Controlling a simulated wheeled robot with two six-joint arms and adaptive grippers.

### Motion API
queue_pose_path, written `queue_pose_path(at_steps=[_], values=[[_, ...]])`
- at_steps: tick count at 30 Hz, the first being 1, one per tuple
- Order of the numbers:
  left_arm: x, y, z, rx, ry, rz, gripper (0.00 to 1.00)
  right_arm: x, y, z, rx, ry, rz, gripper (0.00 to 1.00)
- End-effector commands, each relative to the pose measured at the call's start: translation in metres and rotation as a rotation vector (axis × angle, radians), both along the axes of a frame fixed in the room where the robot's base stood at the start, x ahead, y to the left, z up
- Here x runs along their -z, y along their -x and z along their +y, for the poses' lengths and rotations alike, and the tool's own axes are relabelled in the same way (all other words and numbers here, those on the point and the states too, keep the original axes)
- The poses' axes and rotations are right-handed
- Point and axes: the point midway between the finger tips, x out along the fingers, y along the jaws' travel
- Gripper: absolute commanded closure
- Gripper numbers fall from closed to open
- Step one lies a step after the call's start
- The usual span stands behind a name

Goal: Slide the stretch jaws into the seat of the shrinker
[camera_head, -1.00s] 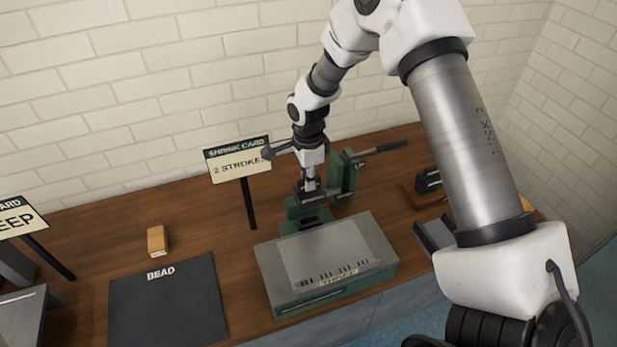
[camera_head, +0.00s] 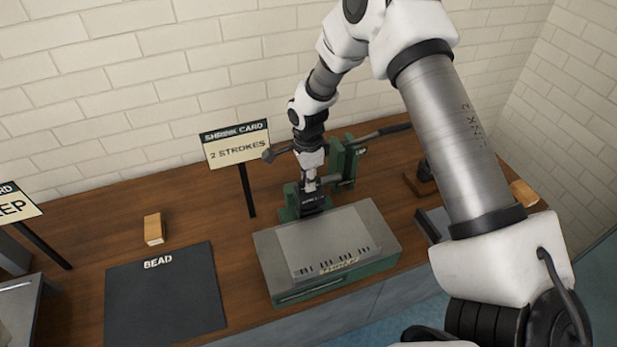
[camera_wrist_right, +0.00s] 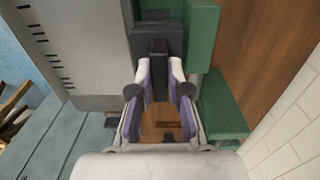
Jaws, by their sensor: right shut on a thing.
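The green shrinker (camera_head: 343,163) stands on the wooden bench near the wall, with a long lever at its top. My right gripper (camera_head: 311,184) points down at the shrinker's front side. It is shut on the dark stretch jaws (camera_head: 314,203), a block that is low against the green base. In the right wrist view the fingertips (camera_wrist_right: 160,75) pinch the dark jaws (camera_wrist_right: 158,48), with green shrinker parts (camera_wrist_right: 203,40) around them. The seat is hidden by the block and gripper, so I cannot tell how far in the jaws are. My left gripper is out of view.
A green box with a grey top plate (camera_head: 275,254) stands just in front of the shrinker. A shrink card sign (camera_head: 236,146) reading 2 STROKES stands to its left. A black BEAD mat (camera_head: 165,300) and a small wooden block (camera_head: 153,229) lie further left. Brick wall behind.

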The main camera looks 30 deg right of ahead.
Motion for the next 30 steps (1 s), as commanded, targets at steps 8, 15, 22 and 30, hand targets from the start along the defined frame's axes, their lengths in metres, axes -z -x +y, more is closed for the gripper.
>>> queue_pose_path(at_steps=[8,15,22,30], values=[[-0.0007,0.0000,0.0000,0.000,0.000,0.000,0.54,-0.0017,-0.0008,-0.0001,0.000,0.000,-0.002,1.00],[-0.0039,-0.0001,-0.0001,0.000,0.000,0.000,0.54,-0.0027,-0.0001,0.0003,0.000,0.000,-0.002,1.00],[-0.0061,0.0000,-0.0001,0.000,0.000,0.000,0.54,-0.0015,0.0008,0.0007,0.000,0.000,-0.001,1.00],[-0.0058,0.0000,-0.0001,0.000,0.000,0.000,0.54,-0.0015,0.0007,0.0007,0.000,0.000,-0.002,1.00]])
